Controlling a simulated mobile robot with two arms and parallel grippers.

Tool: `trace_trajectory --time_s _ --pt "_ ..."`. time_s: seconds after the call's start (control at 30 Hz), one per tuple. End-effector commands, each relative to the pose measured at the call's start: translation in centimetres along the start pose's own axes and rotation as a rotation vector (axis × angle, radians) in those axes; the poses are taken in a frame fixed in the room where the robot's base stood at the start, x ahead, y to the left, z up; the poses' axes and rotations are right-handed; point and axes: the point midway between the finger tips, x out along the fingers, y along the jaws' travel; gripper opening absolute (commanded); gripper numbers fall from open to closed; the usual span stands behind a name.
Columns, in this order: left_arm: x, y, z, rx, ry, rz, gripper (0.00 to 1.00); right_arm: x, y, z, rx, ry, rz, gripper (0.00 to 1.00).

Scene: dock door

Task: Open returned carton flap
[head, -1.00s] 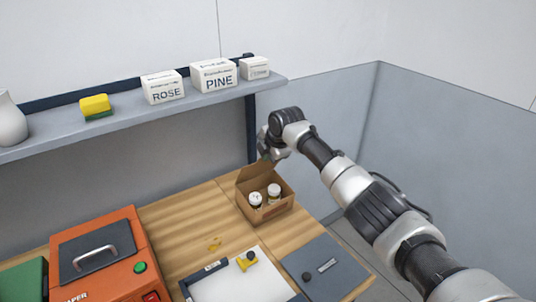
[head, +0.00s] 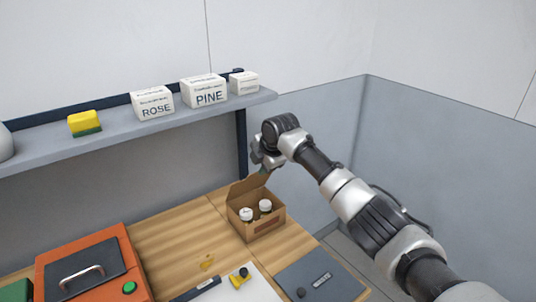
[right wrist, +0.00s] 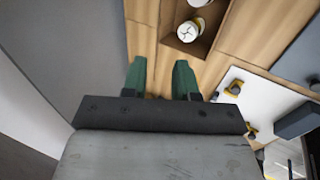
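The returned carton (head: 268,226) is a small brown box on the wooden bench. Its flap (head: 247,187) stands raised along the back edge, and the top is open. Two white-capped jars (head: 246,214) show inside. My right gripper (head: 264,170) is just behind and above the flap's upper right corner; contact cannot be told. In the right wrist view, its two green fingers (right wrist: 160,78) are apart with bare bench seen between them. The carton (right wrist: 207,42) lies ahead and to the right of them there. My left gripper is not in view.
A shelf (head: 110,140) above the bench carries a yellow sponge (head: 84,123) and white boxes labelled ROSE (head: 153,104) and PINE (head: 205,92). An orange machine (head: 92,268), a white board (head: 255,288) and a grey panel (head: 320,280) are on the bench. Bare wood lies left of the carton.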

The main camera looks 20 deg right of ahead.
Motion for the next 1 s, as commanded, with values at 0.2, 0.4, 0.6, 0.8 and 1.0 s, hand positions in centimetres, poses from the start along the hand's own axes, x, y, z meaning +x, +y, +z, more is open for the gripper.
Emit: trace_trajectory --time_s 0.2,0.4,0.6,0.8,1.0 --pt "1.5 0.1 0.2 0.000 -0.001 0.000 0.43 -4.2 -0.1 0.1 -0.001 0.000 0.005 0.29" --pt "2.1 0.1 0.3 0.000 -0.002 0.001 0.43 -7.1 -0.1 0.1 0.001 0.000 0.003 0.29" --pt "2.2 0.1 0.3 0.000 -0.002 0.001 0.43 -8.1 0.0 0.0 0.002 0.001 0.000 0.29" --pt "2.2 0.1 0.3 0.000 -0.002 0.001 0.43 -8.1 0.0 0.0 0.001 0.001 0.000 0.27" --pt "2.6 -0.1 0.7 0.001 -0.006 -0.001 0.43 -7.3 -0.6 -0.5 -0.104 -0.089 0.033 0.00"
